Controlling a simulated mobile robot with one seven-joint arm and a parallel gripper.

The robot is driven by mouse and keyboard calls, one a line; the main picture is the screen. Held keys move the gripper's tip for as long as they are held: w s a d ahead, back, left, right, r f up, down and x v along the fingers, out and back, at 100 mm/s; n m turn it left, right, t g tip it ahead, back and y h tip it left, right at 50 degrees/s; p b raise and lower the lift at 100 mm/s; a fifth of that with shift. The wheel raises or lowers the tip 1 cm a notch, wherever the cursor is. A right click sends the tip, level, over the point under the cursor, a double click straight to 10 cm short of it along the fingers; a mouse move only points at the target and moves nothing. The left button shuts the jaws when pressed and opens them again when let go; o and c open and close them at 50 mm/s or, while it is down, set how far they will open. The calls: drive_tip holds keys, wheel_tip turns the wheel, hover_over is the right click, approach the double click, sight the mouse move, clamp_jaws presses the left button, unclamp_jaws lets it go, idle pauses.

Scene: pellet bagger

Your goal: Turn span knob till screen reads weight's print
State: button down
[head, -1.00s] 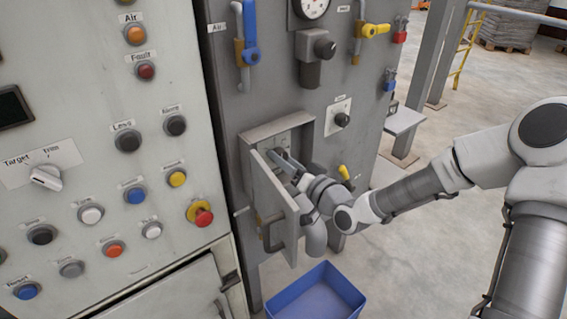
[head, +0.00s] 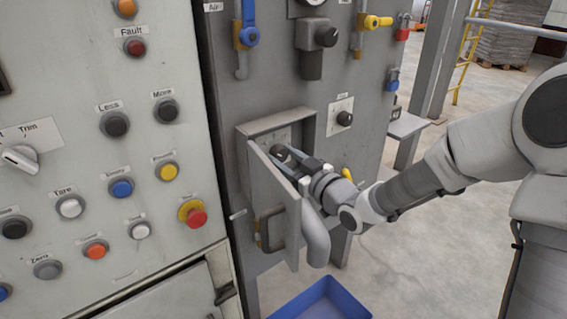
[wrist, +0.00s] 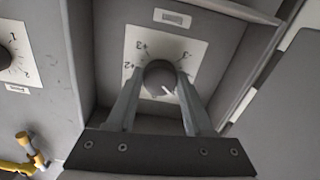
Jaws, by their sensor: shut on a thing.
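In the wrist view a dark round knob (wrist: 159,77) sits on a white dial plate (wrist: 187,50) with printed numbers around it, inside a shallow recessed box. My gripper (wrist: 160,88) has its two fingers on either side of the knob and is shut on it. A light pointer mark shows at the knob's lower right. In the head view the knob (head: 281,153) shows inside the open box, with my gripper (head: 290,160) reaching in from the right. The knob's label is too small to read. The screen and the weight cannot be made out in these frames.
The box's door (head: 275,205) stands open in front of my gripper. Another knob (head: 344,118) is to the right of the box. A panel of buttons with a red stop button (head: 196,218) is at left. A blue bin (head: 325,302) sits on the floor below.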

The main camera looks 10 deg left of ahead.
idle(0.3)
drive_tip(key=shift+c, duration=1.5)
unclamp_jaws()
drive_tip(key=shift+d, duration=0.1)
drive_tip(key=b+v, duration=0.6)
drive_tip(key=v, duration=1.1)
drive_tip(key=shift+s+d, duration=0.1)
drive_tip(key=shift+s, duration=0.05)
